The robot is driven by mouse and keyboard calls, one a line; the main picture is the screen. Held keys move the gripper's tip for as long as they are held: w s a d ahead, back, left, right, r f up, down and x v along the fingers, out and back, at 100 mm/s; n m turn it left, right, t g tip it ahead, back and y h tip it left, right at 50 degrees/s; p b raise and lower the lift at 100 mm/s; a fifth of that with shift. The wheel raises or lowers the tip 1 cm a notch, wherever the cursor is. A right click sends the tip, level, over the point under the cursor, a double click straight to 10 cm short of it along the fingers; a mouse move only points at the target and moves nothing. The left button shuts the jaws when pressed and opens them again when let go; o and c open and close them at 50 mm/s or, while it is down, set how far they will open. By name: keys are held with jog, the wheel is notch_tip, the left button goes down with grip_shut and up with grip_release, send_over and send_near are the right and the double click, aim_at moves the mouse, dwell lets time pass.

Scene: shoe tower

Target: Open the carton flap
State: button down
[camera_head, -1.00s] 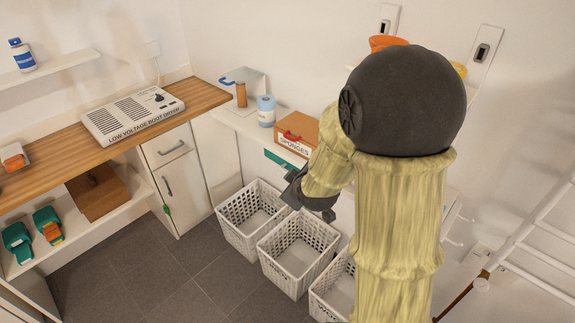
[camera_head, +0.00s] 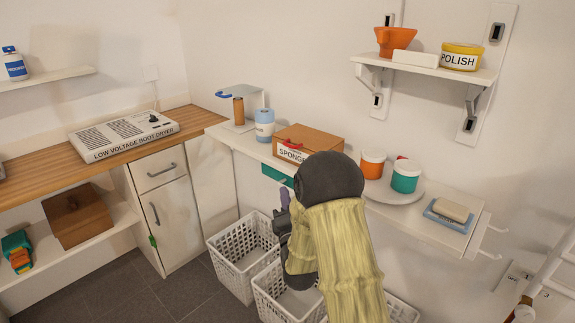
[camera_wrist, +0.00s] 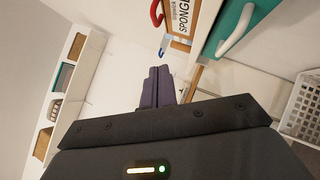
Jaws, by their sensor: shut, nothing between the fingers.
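The carton (camera_head: 309,145) is a brown box labelled "SPONGES" on the white shelf. Its lid lies flat and closed, with a red handle (camera_head: 291,146) at the front left. In the wrist view the carton's label (camera_wrist: 183,17) and red handle (camera_wrist: 156,13) show at the top, turned sideways. My gripper (camera_head: 284,198) is below and in front of the shelf, left of my dark arm joint, and apart from the carton. In the wrist view its purple fingers (camera_wrist: 158,84) are together and empty. My arm hides part of the carton's right front.
A teal drawer (camera_head: 277,175) with a white handle sits under the shelf. A blue bottle (camera_head: 264,125) stands left of the carton; orange (camera_head: 372,164) and teal (camera_head: 405,176) tubs stand to the right. White baskets (camera_head: 243,253) stand on the floor below.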

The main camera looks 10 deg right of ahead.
jog(key=d+r+x, duration=0.1)
jog(key=d+x, duration=0.1)
jog(key=x, duration=1.1)
jog(key=shift+s+d, duration=0.3)
jog(key=shift+d, duration=0.05)
jog(key=shift+r, duration=0.1)
jog(key=shift+r, duration=0.15)
